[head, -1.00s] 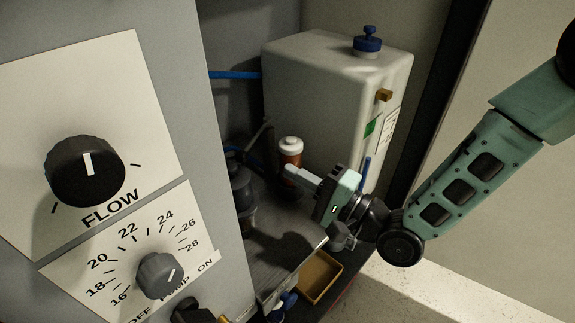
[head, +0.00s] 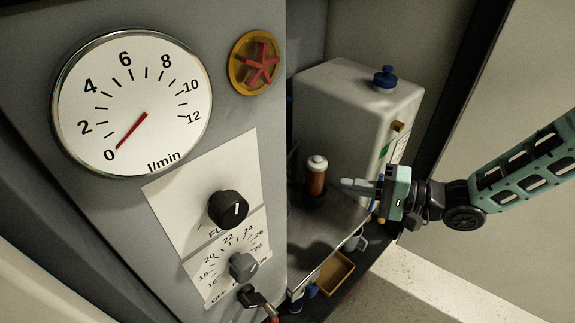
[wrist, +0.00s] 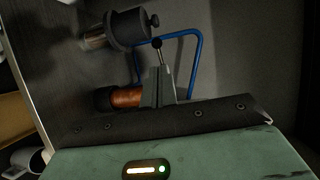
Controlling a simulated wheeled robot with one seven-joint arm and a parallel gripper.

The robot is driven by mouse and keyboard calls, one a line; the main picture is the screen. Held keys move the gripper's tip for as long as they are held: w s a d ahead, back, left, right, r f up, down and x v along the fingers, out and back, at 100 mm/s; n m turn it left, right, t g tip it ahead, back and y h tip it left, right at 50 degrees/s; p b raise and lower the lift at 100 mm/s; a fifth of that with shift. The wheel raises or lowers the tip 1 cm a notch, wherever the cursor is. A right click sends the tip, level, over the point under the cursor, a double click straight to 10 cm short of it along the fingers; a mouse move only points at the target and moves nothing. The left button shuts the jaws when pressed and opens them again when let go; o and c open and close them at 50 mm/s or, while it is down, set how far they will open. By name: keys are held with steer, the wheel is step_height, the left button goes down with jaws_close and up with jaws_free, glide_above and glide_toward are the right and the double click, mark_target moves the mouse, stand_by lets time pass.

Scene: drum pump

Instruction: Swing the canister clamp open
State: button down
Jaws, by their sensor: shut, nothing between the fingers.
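The orange-brown canister (head: 316,183) with a white cap stands upright in a dark holder on the shelf. In the wrist view the canister (wrist: 126,97) shows just left of my fingers, partly hidden by them. A thin metal rod with a black ball knob (wrist: 157,44) rises just beyond my fingertips; it looks like the clamp's lever, but I cannot tell whether it touches them. The clamp itself is not clear in the head view. My gripper (head: 346,184) is shut and empty, pointing left, a little right of the canister in the head view. It also shows in the wrist view (wrist: 158,72).
A large white tank (head: 350,110) with a blue cap stands behind the canister. The control panel with flow gauge (head: 130,105) and knobs (head: 228,208) closes the left. A blue tube (wrist: 195,65) runs beyond my fingers.

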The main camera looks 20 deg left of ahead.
steer(key=a+f+b, duration=0.1)
steer(key=a+f, duration=0.1)
steer(key=a, duration=1.1)
steer(key=shift+w+f+h, duration=0.15)
steer(key=shift+w+h, duration=0.15)
steer(key=shift+h, duration=0.1)
